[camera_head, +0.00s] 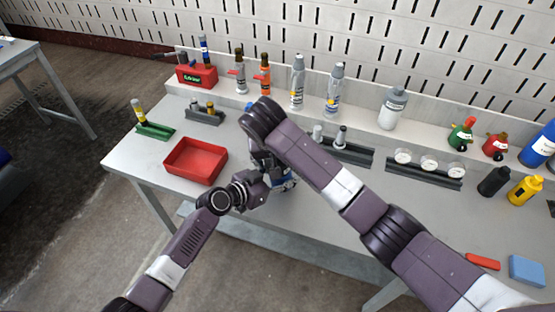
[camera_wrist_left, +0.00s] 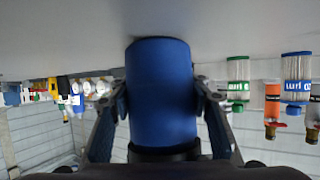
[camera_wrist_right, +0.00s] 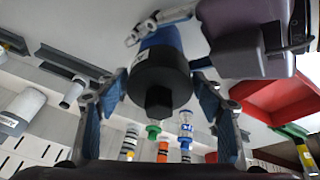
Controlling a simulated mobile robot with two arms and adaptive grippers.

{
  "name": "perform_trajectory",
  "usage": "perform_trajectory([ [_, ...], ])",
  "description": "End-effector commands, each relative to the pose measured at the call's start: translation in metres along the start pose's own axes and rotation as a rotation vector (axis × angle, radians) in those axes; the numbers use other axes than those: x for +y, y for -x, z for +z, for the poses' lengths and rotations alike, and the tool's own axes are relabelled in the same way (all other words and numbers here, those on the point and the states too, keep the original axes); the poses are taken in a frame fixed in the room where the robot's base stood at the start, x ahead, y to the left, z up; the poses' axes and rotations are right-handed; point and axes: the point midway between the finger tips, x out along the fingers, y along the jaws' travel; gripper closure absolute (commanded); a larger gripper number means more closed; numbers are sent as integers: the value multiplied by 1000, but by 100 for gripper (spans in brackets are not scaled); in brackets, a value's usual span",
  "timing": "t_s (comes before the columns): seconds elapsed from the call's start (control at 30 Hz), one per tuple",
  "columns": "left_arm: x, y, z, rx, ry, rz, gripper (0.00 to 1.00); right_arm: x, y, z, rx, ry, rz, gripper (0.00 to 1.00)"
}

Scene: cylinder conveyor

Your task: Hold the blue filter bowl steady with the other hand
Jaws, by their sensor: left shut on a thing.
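The blue filter bowl (camera_wrist_left: 160,88) stands between the fingers of my left gripper (camera_wrist_left: 160,100), which is shut on it. A dark collar shows at its lower end in the left wrist view. In the right wrist view the same bowl (camera_wrist_right: 162,48) shows its black end toward the camera. My right gripper (camera_wrist_right: 160,92) is open, with one finger on each side of the black end; I cannot tell whether they touch it. In the head view my right gripper (camera_head: 283,177) is close to the left one, and the arms mostly hide the bowl.
A red tray (camera_head: 196,176) lies on the bench left of my grippers. A dark holder (camera_head: 345,151) with metal parts and a gauge rack (camera_head: 436,174) stand to the right. Bottles, including a white one (camera_head: 391,108), line the back shelf. The front right bench has free room.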

Motion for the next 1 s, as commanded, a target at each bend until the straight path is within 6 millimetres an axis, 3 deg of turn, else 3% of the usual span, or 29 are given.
perform_trajectory([
  [0.33, 0, 0, 1, -2, 0, 0, 85, 0, 2, -1, 1, 0, -1, 34],
  [0.67, 0, 0, 1, -2, 0, 0, 85, -1, 24, -8, 2, 0, -1, 34],
  [1.0, 0, 0, 1, -2, 0, 0, 85, 0, 24, -8, 0, -1, 0, 34],
])
